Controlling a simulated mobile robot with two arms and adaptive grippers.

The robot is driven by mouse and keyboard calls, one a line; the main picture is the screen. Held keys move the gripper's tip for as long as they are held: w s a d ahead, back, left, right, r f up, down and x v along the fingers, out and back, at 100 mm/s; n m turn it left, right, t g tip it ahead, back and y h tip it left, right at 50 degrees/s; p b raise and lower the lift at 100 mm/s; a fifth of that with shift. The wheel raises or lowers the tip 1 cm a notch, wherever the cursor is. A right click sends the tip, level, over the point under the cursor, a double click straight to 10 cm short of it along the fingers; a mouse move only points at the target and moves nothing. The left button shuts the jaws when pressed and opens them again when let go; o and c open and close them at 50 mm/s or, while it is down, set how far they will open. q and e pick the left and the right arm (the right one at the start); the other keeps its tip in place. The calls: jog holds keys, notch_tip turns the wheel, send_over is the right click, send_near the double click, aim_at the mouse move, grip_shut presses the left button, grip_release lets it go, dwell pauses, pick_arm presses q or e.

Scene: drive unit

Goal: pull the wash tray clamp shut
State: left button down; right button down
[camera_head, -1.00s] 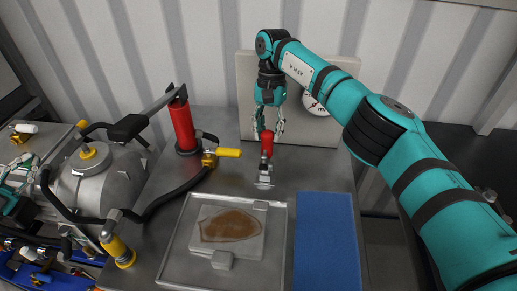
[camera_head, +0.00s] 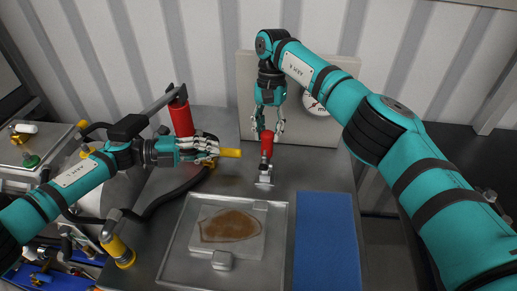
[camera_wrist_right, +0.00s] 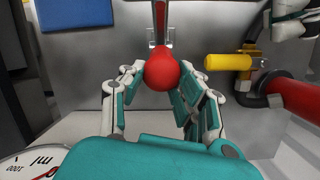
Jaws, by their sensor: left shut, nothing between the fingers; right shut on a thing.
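The wash tray clamp stands upright behind the wash tray (camera_head: 173,252), with a red handle (camera_head: 266,148) and a metal base (camera_head: 264,181). My right gripper (camera_head: 268,130) reaches down from above and is shut on the red handle. In the right wrist view the handle's rounded red end (camera_wrist_right: 162,70) sits between the fingers of the right gripper (camera_wrist_right: 160,85). My left gripper (camera_head: 214,148) is shut and empty, beside the yellow lever (camera_head: 231,153), partly covering it. Whether it touches the lever I cannot tell. The tray holds a pale block with a brown patch (camera_head: 228,226).
A blue mat (camera_head: 326,240) lies right of the tray. A red cylinder (camera_head: 181,118) stands behind the left gripper. A black hose (camera_head: 165,200) curves across the bench on the left. A panel with a gauge (camera_head: 315,104) stands behind the right gripper.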

aim_at(267, 150)
pick_arm(q)
jog(key=s+d+g+h, duration=0.1)
jog(key=d, duration=1.1)
jog(key=shift+s+d+r+m, duration=0.15)
jog(key=shift+r+m, duration=0.15)
pick_arm(e)
jog(key=shift+a+r, duration=0.1)
pick_arm(q)
jog(key=shift+w+n, duration=0.4)
jog(key=shift+w, duration=0.25)
pick_arm(e)
jog(key=shift+s+a, duration=0.1)
